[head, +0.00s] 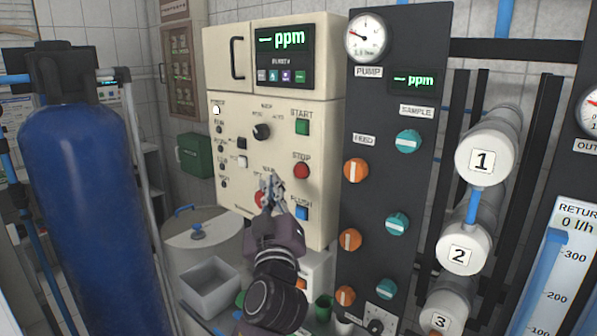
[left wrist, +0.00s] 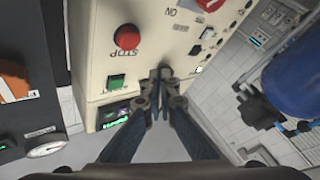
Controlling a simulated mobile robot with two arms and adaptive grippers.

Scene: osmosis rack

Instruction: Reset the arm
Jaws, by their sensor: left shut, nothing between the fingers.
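My left gripper (head: 272,190) is raised in front of the lower part of the cream control cabinet (head: 235,150). Its fingers are closed together with nothing between them. It covers part of a red knob (head: 259,199) behind it. In the left wrist view my gripper (left wrist: 165,78) shows with fingertips together, over the cabinet's front face (left wrist: 150,70). Whether the tips touch the panel I cannot tell. My right gripper is in neither view.
The panel has a green START button (head: 302,127), a red STOP button (head: 301,170) and a blue button (head: 302,213) close beside the gripper. A dark valve panel (head: 385,180) stands right. A blue tank (head: 90,200) stands left. A grey bin (head: 208,290) sits below.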

